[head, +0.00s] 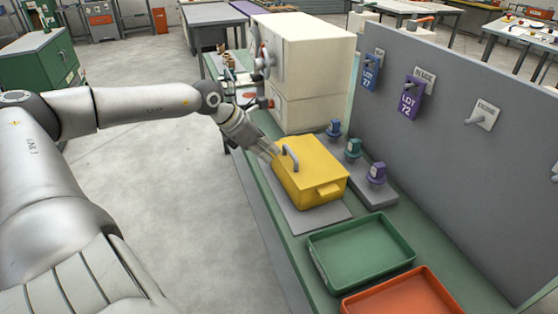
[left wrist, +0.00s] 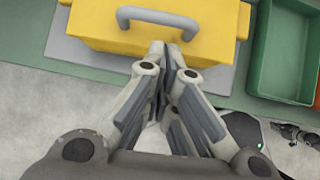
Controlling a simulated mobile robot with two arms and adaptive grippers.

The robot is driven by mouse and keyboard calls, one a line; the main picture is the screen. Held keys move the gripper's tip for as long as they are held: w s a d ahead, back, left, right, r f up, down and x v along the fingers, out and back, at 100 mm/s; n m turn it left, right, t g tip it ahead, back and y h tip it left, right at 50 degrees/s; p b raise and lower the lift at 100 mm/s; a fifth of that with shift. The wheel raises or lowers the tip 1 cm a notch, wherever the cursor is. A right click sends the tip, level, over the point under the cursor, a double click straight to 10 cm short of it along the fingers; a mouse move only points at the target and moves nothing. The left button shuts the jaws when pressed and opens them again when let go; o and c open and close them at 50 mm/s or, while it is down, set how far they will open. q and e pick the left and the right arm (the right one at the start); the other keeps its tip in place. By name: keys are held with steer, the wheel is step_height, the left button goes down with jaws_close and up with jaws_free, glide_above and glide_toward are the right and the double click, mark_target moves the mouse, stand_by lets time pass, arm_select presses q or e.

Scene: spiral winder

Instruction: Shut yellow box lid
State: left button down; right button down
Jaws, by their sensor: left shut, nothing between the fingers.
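The yellow box (head: 312,180) stands on a grey plate (head: 318,219) on the green bench. Its lid (head: 308,157) looks flat on top, with no opening visible, though I cannot tell whether it is fully seated. My left gripper (head: 275,153) is at the box's left side, close to the handle. In the left wrist view its fingertips (left wrist: 172,48) are together, empty, against or just in front of the yellow wall (left wrist: 95,35). My right gripper is out of view.
A green tray (head: 360,250) and an orange tray (head: 405,295) lie in front of the box. Small coloured padlock-like pieces (head: 353,148) stand to its right, before a grey panel (head: 440,120). A cream machine (head: 305,65) stands behind. The floor left of the bench is clear.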

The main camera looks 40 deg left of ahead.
mark_target(286, 165)
arm_select(q)
steer(key=x, duration=0.2)
steer(key=shift+w+d+f+p, duration=0.1)
steer(key=shift+w+f+p, duration=0.1)
steer(key=shift+p, duration=0.2)
steer(key=shift+w+d+f, duration=0.1)
steer(key=shift+w+f, duration=0.25)
steer(key=shift+f, duration=0.2)
steer(key=shift+w+d+f+p, duration=0.1)
steer(key=shift+w+f+p, duration=0.2)
steer(key=shift+f, duration=0.15)
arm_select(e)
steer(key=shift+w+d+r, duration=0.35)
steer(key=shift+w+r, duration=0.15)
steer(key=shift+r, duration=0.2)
arm_select(q)
steer(key=shift+r, duration=0.15)
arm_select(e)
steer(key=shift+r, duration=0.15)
